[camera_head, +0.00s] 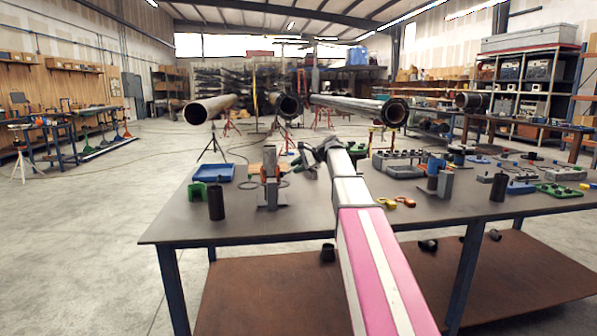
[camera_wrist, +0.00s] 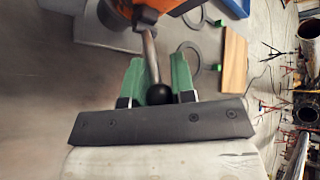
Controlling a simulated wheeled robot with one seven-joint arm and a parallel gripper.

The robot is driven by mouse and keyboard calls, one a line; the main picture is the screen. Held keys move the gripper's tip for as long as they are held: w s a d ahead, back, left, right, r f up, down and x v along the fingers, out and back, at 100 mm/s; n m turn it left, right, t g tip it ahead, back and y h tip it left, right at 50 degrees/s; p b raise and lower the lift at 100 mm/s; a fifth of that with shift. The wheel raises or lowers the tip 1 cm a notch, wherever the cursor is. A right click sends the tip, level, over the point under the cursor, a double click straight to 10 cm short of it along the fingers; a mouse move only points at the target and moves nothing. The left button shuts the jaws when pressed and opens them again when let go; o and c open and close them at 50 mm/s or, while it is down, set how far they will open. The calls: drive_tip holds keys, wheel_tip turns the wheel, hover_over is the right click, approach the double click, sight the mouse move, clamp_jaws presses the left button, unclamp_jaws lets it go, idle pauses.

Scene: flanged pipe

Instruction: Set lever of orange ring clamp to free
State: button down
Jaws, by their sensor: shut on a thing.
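The orange ring clamp (camera_wrist: 124,8) is at the top of the wrist view, partly cut off, on a grey holder (camera_wrist: 85,27). Its metal lever (camera_wrist: 149,50) runs down from the clamp and ends in a black ball knob (camera_wrist: 159,95). My gripper (camera_wrist: 155,68) has a green finger on each side of the lever and is shut on it, with the knob between the fingers. In the head view the clamp (camera_head: 270,166) is small on its grey upright stand (camera_head: 272,192), and my gripper (camera_head: 308,155) is just right of it. The exact lever angle cannot be told.
The table (camera_head: 300,222) also bears a black cylinder (camera_head: 216,203), a green block (camera_head: 202,191) and a blue tray (camera_head: 212,172) at left. Yellow and orange clamps (camera_head: 395,202) lie right of my arm. A wooden block (camera_wrist: 234,58) lies near the clamp.

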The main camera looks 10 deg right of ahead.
drive_tip(key=shift+a+r+n+h, duration=0.2)
drive_tip(key=shift+a+r+h, duration=0.15)
drive_tip(key=shift+h, duration=0.5)
drive_tip(key=shift+a+r+n+h, duration=0.25)
drive_tip(key=shift+r+h, duration=0.2)
drive_tip(key=shift+h, duration=0.4)
drive_tip(key=c, duration=0.9)
unclamp_jaws()
drive_tip(key=shift+c, duration=0.2)
drive_tip(key=v, duration=1.1)
drive_tip(key=shift+w, duration=0.15)
drive_tip(key=shift+a, duration=0.15)
